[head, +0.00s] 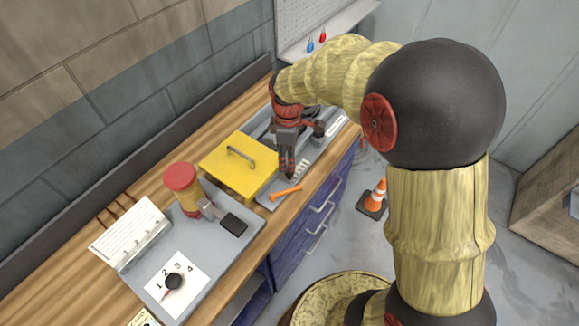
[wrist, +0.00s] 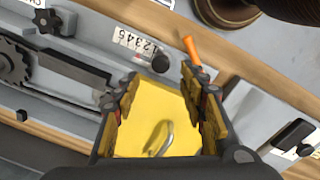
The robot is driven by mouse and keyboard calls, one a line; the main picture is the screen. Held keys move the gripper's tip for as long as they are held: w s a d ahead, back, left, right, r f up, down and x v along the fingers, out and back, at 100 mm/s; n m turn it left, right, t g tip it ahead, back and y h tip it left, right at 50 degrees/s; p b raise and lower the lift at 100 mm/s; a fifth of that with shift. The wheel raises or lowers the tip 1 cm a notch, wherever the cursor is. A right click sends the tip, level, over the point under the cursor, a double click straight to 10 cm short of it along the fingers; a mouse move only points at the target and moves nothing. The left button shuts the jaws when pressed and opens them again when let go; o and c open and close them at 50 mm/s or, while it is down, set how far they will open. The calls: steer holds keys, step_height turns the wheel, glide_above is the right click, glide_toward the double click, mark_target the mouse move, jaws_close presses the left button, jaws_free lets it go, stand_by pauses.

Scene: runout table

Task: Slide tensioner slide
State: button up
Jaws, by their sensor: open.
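My gripper (head: 287,170) is open and points down beside the yellow cover (head: 238,160). It also shows in the wrist view (wrist: 160,82), with its jaws spread over the cover (wrist: 160,125) and nothing between them. A grey bar (wrist: 72,76) runs beside a dark toothed wheel (wrist: 14,66) at the left of the wrist view; I cannot tell for sure whether this is the tensioner slide. A numbered scale (wrist: 134,42) and a dark round knob (wrist: 160,63) lie just past the fingertips. An orange handle (wrist: 192,47) is next to the right fingertip and shows in the head view (head: 286,192).
The cover's metal handle (head: 240,154) sticks up near my gripper. An orange cone (head: 377,195) stands on the floor.

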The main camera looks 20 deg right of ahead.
mark_target(288, 174)
steer(key=shift+w+f+b, duration=0.1)
steer(key=shift+f+b, duration=0.45)
steer(key=shift+f, duration=2.65)
steer(key=shift+c, duration=0.9)
jaws_close()
steer(key=shift+d, duration=0.1)
